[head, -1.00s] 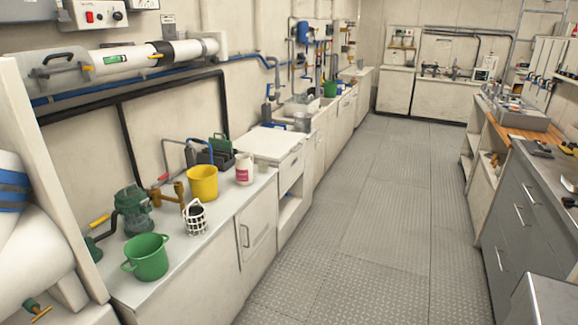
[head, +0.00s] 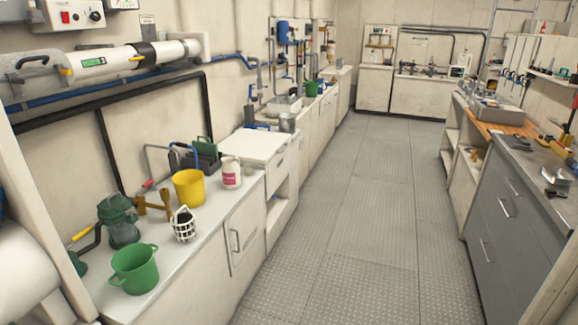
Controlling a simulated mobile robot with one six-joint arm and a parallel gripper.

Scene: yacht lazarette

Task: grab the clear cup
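I cannot make out a clear cup in the head view. The left counter (head: 207,224) holds a green bucket (head: 134,270), a yellow bucket (head: 188,187), a white wire basket (head: 184,226) with something dark in it, and a white bottle with a red label (head: 231,173). A dark green pump (head: 120,221) stands behind the green bucket. My gripper is not in view.
A clear metal floor aisle (head: 345,215) runs between the left counter and the grey drawer cabinet (head: 505,215) on the right. Tools lie on that cabinet's top. A second green bucket (head: 311,89) stands farther back on the left.

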